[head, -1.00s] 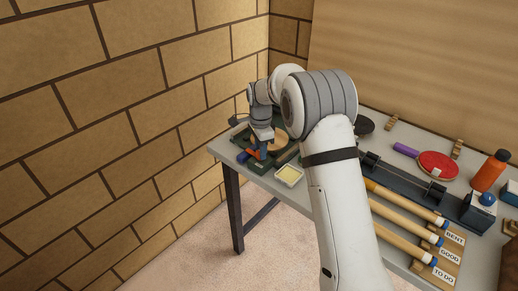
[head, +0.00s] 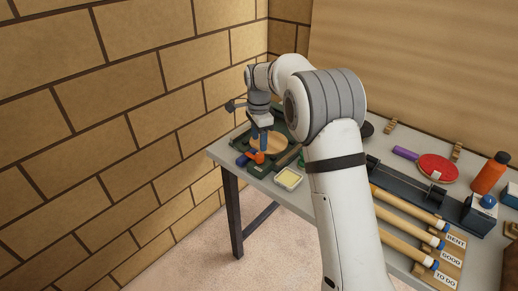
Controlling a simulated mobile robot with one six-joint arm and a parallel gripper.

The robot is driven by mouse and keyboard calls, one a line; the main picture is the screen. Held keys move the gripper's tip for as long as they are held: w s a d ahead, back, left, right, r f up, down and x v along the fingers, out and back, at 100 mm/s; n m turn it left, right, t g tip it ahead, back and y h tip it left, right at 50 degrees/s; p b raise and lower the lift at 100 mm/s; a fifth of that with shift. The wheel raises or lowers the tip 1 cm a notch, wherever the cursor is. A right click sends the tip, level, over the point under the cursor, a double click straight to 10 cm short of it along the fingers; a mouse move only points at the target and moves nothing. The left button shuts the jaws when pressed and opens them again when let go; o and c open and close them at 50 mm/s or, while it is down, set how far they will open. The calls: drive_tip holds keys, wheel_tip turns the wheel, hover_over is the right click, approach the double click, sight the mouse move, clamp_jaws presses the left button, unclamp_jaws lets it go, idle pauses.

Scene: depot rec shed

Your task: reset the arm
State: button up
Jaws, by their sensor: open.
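My arm reaches from the bottom of the head view over the grey table (head: 330,210) to its far left corner. My gripper (head: 263,143) points down there and is open. Its tips appear just above a small orange and blue item (head: 258,157) at the near edge of a dark green tray (head: 290,158). I cannot tell whether they touch it. A round tan disc (head: 268,146) lies in the tray behind the gripper. My arm hides part of the tray and the middle of the table.
A small dish with a yellow inside (head: 288,179) stands near the front edge. To the right are wooden cues (head: 410,208) on a labelled rack, a dark long fixture (head: 425,193), a red paddle (head: 437,168) and an orange bottle (head: 489,174). A brick wall (head: 130,130) stands close at left.

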drive_tip(key=shift+r, duration=0.95)
drive_tip(key=shift+s+d+r, duration=0.15)
drive_tip(key=shift+r, duration=0.1)
drive_tip(key=s+d+r+n+t, duration=0.1)
drive_tip(key=s+d+r+n, duration=0.25)
drive_tip(key=s+d, duration=0.35)
drive_tip(key=s+d+r+n+t, duration=0.1)
drive_tip(key=s+d+r+n, duration=0.3)
drive_tip(key=s, duration=0.5)
drive_tip(key=s+d+f+n, duration=0.1)
drive_tip(key=s+d+n, duration=0.1)
drive_tip(key=s, duration=0.8)
drive_tip(key=s+d+f+n+t, duration=0.1)
drive_tip(key=s+d+n, duration=0.2)
drive_tip(key=s, duration=0.6)
drive_tip(key=shift+s+d+f, duration=0.2)
drive_tip(key=shift+s+d, duration=0.15)
drive_tip(key=shift+d, duration=0.75)
